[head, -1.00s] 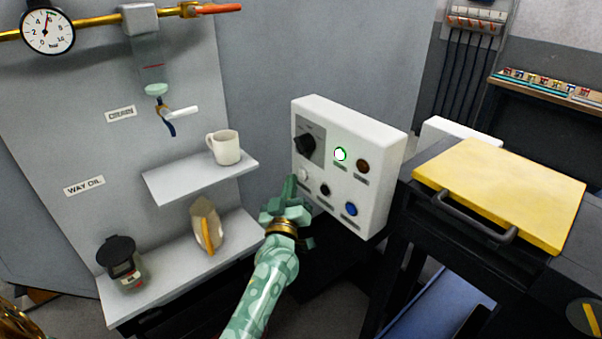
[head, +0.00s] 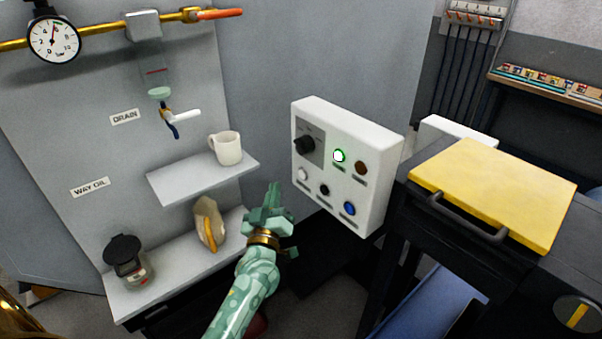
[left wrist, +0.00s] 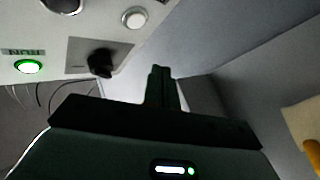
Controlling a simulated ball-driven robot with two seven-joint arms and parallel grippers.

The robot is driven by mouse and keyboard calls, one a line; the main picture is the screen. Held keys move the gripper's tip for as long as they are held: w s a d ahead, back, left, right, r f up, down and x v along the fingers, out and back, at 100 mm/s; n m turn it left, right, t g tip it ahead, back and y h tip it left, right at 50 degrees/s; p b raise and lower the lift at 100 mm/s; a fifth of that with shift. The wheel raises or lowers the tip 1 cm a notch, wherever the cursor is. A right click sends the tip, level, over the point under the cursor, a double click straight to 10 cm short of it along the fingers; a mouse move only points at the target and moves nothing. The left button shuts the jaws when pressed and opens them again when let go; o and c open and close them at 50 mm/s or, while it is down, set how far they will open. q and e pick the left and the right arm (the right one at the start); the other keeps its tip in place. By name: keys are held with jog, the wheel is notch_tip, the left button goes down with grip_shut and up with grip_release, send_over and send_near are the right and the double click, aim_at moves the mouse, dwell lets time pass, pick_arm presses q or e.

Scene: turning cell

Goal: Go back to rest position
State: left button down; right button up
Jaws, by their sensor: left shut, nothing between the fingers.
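My left gripper (head: 272,195) is green with a brass ring. It is shut and empty, in the air in front of the wall, left of and a little below the white control box (head: 340,200), apart from it. The box has a black rotary knob (head: 305,144), a lit green button (head: 339,156), a brown button, a white button, a black button and a blue button. In the left wrist view the shut fingers (left wrist: 161,85) point ahead, with the black knob (left wrist: 101,62) and lit green button (left wrist: 28,67) beyond. My right gripper is not in view.
A shelf (head: 175,188) with a white mug (head: 227,150) stands on the left. A lower shelf (head: 130,303) bears a dark-lidded jar (head: 130,262) and a beige bag-like item (head: 208,222). A yellow lid (head: 500,190) with a handle lies on the right.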

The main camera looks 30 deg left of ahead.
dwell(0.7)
pick_arm(q)
jog(key=s+d+f+m+g+h, duration=0.1)
jog(key=d+f+m+g+h, duration=0.15)
jog(key=f, duration=0.65)
jog(key=d+f+m+g+h, duration=0.2)
jog(key=d+f+m+h, duration=0.15)
jog(key=f, duration=0.55)
jog(key=s+d+f+m+g+h, duration=0.1)
jog(key=s+d+f+m+g, duration=0.15)
jog(key=s+f, duration=0.55)
jog(key=s+d+f+m+g+h, duration=0.1)
jog(key=s+d+f+g, duration=0.15)
jog(key=s+f, duration=0.6)
jog(key=s+a+f+m+g, duration=0.1)
jog(key=s+f+g, duration=0.2)
jog(key=s, duration=0.8)
jog(key=s+a+f+m+g, duration=0.1)
jog(key=s+f+g, duration=0.2)
jog(key=s+f, duration=0.4)
jog(key=s+a+f+m+g, duration=0.1)
jog(key=s+f, duration=0.5)
jog(key=s, duration=0.9)
jog(key=m+g, duration=0.1)
jog(key=g, duration=0.1)
jog(key=shift+g, duration=0.35)
jog(key=shift+d, duration=0.1)
